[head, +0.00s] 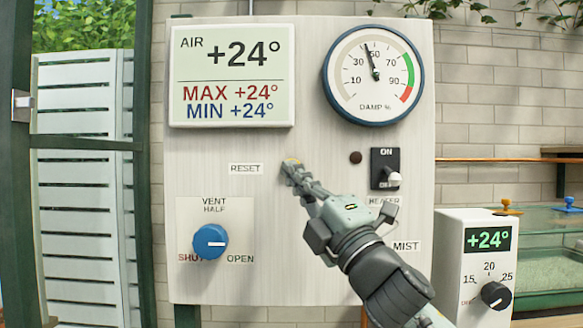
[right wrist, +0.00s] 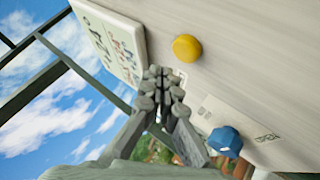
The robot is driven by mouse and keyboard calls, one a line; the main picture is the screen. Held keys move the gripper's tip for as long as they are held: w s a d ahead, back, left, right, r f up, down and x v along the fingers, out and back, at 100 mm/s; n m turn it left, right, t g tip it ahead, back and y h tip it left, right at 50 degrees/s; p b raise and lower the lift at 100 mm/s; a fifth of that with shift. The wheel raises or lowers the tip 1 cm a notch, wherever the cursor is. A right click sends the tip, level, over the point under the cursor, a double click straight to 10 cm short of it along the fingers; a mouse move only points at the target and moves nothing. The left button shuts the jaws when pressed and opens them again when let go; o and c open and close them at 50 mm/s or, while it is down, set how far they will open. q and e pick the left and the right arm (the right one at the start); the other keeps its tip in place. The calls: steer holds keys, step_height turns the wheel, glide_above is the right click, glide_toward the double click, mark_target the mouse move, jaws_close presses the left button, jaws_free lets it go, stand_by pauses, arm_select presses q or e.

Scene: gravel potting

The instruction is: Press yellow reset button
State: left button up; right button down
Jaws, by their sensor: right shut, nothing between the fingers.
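The yellow reset button (right wrist: 187,48) is a round knob on the pale panel in the right wrist view. In the head view only a thin yellow edge (head: 293,160) shows past my fingertips, right of the RESET label (head: 246,169). My right gripper (head: 290,170) is shut and empty, pointing at the panel just in front of the button. In the right wrist view its fingertips (right wrist: 160,72) appear a little left of and below the button, with a gap in the picture. I cannot tell the depth gap. The display (head: 232,75) reads AIR +24°, MAX +24°, MIN +24°. My left gripper is not in view.
A blue vent knob (head: 210,242) sits below left on the panel. A heater switch (head: 385,168) and a small dark lamp (head: 355,157) are to the right. A damp gauge (head: 373,74) is above. A white thermostat box (head: 475,265) stands at lower right.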

steer(key=shift+s, duration=1.6)
